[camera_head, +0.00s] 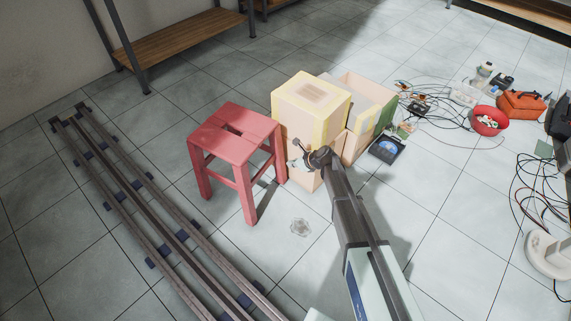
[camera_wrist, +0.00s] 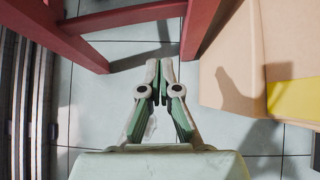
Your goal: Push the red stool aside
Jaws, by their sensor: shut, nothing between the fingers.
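The red stool (camera_head: 236,145) stands upright on the tiled floor, left of the cardboard boxes in the head view. My gripper (camera_head: 298,155) is just right of the stool's right side, in front of the taped box. In the wrist view my gripper (camera_wrist: 160,66) is shut and empty, with its tips together. Red stool legs and a rail (camera_wrist: 130,15) show at the top of that view, ahead and to the left of the fingertips. I cannot tell whether the fingers touch the stool.
A taped cardboard box (camera_head: 311,103) stands close to the stool's right, with an open box (camera_head: 366,108) behind it. Floor rails (camera_head: 140,205) run along the left. A wooden shelf (camera_head: 180,38) is at the back. Cables and a red bowl (camera_head: 488,121) lie to the right.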

